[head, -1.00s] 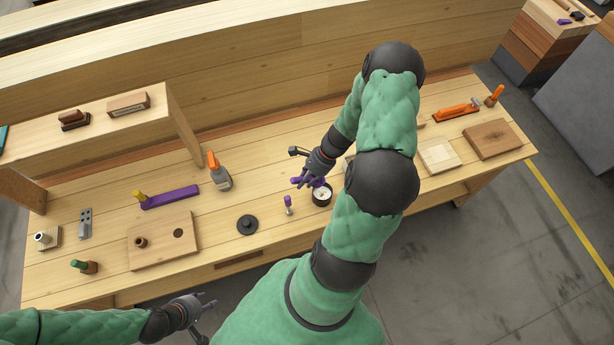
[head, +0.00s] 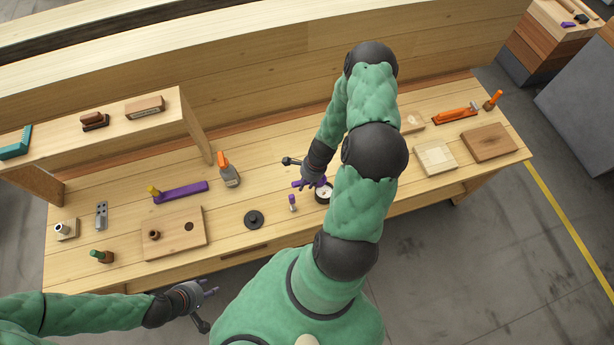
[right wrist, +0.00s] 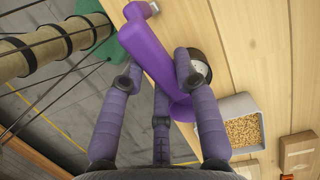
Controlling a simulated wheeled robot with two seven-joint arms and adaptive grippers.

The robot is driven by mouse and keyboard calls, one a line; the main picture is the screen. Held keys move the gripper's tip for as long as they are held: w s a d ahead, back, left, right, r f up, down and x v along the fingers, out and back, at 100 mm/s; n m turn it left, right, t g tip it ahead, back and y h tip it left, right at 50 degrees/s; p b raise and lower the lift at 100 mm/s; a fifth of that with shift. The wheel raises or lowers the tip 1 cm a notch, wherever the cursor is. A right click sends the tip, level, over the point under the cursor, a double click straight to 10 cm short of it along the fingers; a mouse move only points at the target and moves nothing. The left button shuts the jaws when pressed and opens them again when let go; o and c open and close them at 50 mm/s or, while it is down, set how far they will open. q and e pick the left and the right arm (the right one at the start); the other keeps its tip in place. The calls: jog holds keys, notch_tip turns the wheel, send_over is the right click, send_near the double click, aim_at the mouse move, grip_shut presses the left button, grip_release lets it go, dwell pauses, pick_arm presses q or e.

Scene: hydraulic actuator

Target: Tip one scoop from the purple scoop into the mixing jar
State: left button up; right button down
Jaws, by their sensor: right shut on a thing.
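The purple scoop (right wrist: 152,55) is held between the fingers of my right gripper (right wrist: 182,88) and slants across the right wrist view. In the head view, my right gripper (head: 308,182) is at the near side of the bench, just above and beside the mixing jar. The mixing jar (head: 325,196) is a dark round jar with a pale inside, partly covered by the hand and scoop. In the right wrist view the jar (right wrist: 202,65) is half hidden behind a finger. I cannot tell the scoop's contents. My left gripper (head: 209,300) is open and empty, off the bench's front edge.
A small purple-topped item (head: 292,202) stands left of the jar. A grey bin of pellets (right wrist: 243,106) shows near the jar.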

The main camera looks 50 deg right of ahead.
jog(key=shift+h+p, duration=0.3)
jog(key=shift+p, duration=0.7)
jog(key=shift+s+a+f+g+p, duration=0.1)
jog(key=shift+f+g+p, duration=0.2)
jog(key=shift+p, duration=0.25)
jog(key=shift+a+f+g+h, duration=0.15)
jog(key=shift+f+g+h, duration=0.15)
jog(key=shift+f+h, duration=0.35)
jog(key=shift+f+h+p, duration=0.15)
jog(key=shift+h+p, duration=0.2)
jog(key=shift+p, duration=0.05)
